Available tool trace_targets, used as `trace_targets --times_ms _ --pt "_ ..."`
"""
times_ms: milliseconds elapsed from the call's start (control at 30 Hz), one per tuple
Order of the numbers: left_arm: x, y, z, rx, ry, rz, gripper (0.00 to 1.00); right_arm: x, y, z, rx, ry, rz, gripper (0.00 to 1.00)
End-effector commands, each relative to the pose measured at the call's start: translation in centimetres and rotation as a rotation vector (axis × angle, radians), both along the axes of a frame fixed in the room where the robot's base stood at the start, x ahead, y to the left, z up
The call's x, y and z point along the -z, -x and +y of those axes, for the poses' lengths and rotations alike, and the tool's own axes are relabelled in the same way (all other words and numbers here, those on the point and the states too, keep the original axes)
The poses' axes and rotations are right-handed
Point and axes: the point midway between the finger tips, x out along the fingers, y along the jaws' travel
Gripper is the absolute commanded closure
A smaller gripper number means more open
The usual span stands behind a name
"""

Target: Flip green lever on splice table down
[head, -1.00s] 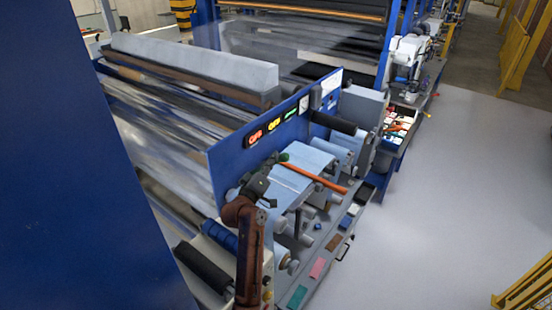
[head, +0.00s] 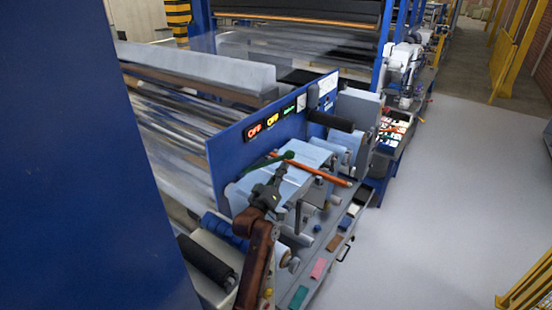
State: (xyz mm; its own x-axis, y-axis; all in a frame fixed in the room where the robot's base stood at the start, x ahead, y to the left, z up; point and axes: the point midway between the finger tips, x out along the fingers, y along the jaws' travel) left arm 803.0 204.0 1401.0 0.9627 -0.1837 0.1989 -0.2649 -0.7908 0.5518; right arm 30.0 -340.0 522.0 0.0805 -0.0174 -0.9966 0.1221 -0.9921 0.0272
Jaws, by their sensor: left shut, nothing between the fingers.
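The green lever (head: 266,162) is in the head view on the splice table (head: 300,178), by the blue panel. Its rod slants from lower left up to a rounded green end at the right. My left gripper (head: 281,170) is shut and empty just below and in front of that rounded end. I cannot tell whether it touches the lever. My brown left arm comes up from the bottom of the picture. An orange-red lever (head: 325,171) lies to the right of the green one, slanting down to the right. My right gripper is not in view.
The blue panel (head: 228,155) with lit red, yellow and green signs stands behind the table. Rollers (head: 332,121) stick out at its right. Coloured pieces lie on the ledge (head: 330,243) in front. Open grey floor (head: 440,190) is at the right.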

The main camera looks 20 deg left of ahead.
Motion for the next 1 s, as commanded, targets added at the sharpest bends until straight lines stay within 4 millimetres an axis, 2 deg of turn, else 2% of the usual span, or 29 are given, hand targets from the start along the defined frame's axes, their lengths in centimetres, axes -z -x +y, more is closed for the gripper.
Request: trace_targets --times_ms 33,167,333,467,700,1000 --pt "1.8 0.0 -1.1 0.008 -0.039 -0.007 1.0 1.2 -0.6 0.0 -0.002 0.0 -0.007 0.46" --pt "4.3 0.1 -3.6 0.024 -0.127 -0.039 1.0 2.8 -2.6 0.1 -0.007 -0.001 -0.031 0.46" --pt "4.3 0.1 -4.6 0.031 -0.154 -0.053 1.0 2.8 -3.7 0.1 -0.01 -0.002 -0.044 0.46" --pt "4.2 0.1 -4.5 0.031 -0.152 -0.052 1.0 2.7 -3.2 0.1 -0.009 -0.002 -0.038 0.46" --pt "4.2 0.1 -4.3 0.028 -0.151 -0.051 1.0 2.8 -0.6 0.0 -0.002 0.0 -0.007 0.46" --pt "4.2 0.1 -4.2 0.027 -0.151 -0.051 1.0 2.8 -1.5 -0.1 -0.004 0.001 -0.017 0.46"
